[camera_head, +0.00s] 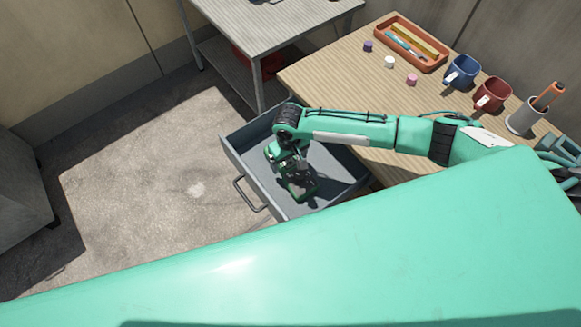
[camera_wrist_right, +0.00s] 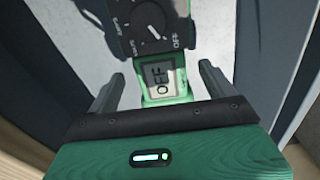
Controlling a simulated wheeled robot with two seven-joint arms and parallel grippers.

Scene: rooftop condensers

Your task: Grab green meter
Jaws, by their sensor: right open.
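The green meter (camera_wrist_right: 165,76) lies in the open grey drawer, with its dark dial face and a small display showing in the right wrist view. In the head view the meter (camera_head: 301,189) is partly covered by my right gripper (camera_head: 293,165), which reaches down into the drawer. In the right wrist view my right gripper (camera_wrist_right: 161,72) is open, one finger on each side of the meter's display end. Gaps show between the fingers and the meter. My left gripper is in neither view.
The drawer (camera_head: 237,162) is pulled out from under the wooden table (camera_head: 345,75); its walls are close around my right gripper. On the table are an orange tray (camera_head: 383,33), a blue mug (camera_head: 461,72), a red mug (camera_head: 492,95) and a pen cup (camera_head: 524,118).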

